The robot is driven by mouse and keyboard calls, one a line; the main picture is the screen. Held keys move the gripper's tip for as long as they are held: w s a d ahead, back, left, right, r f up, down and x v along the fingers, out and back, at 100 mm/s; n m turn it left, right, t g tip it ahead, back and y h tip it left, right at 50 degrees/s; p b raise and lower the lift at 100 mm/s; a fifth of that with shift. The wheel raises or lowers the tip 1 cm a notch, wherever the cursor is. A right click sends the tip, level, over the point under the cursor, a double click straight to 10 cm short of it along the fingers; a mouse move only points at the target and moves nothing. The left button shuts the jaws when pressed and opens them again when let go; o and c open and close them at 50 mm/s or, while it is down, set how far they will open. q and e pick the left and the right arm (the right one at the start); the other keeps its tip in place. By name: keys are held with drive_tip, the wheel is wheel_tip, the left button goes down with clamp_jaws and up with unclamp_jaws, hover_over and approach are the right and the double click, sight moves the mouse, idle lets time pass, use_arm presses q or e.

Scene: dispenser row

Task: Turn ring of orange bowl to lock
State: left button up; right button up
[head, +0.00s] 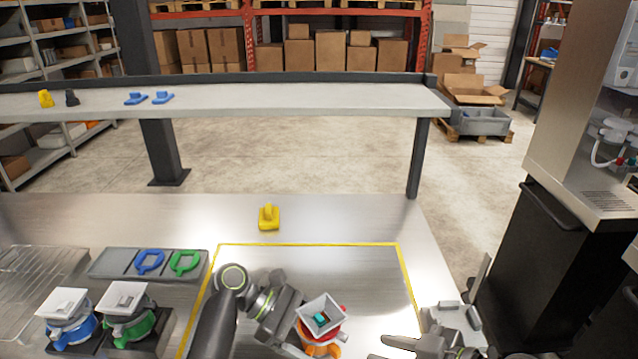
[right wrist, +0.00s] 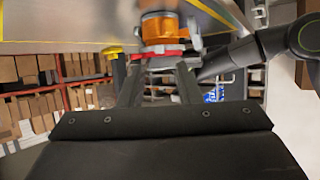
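The orange bowl (head: 322,351) stands at the bottom of the head view, inside the yellow-outlined area, under a white square hopper with a teal piece inside. A red ring (head: 343,338) shows at its side. In the right wrist view the orange bowl (right wrist: 160,28) and the red ring (right wrist: 160,54) appear beyond my fingertips. My left gripper (head: 298,335) is close against the bowl's left side; its fingertips are hidden. My right gripper (head: 392,347) is to the right of the bowl, pointing at it. Its fingers (right wrist: 158,80) are apart with nothing between them.
A yellow part (head: 268,218) lies behind the outlined area. Blue (head: 70,322) and green (head: 130,315) dispensers stand at the left, near a tray (head: 115,262) with blue and green rings. A raised shelf (head: 300,100) crosses behind.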

sight(347, 339)
drive_tip(key=x, duration=0.8)
drive_tip(key=shift+r, duration=0.15)
use_arm(q)
drive_tip(key=shift+s, duration=0.1)
use_arm(e)
drive_tip(key=shift+w+a, duration=0.2)
drive_tip(key=shift+f, duration=0.2)
drive_tip(key=shift+s+a, duration=0.7)
idle(1.4)
drive_tip(key=shift+s+a+f, duration=0.1)
drive_tip(key=shift+s+a, duration=0.1)
drive_tip(key=shift+s, duration=0.05)
idle(0.5)
use_arm(q)
drive_tip(key=shift+s, duration=0.1)
use_arm(e)
drive_tip(key=shift+w+d, duration=0.15)
drive_tip(key=shift+d, duration=0.15)
use_arm(q)
drive_tip(key=shift+a+f, duration=0.1)
use_arm(e)
drive_tip(key=shift+v, duration=0.8)
drive_tip(key=v, duration=0.5)
drive_tip(key=shift+w+r, duration=0.1)
drive_tip(key=shift+r, duration=0.25)
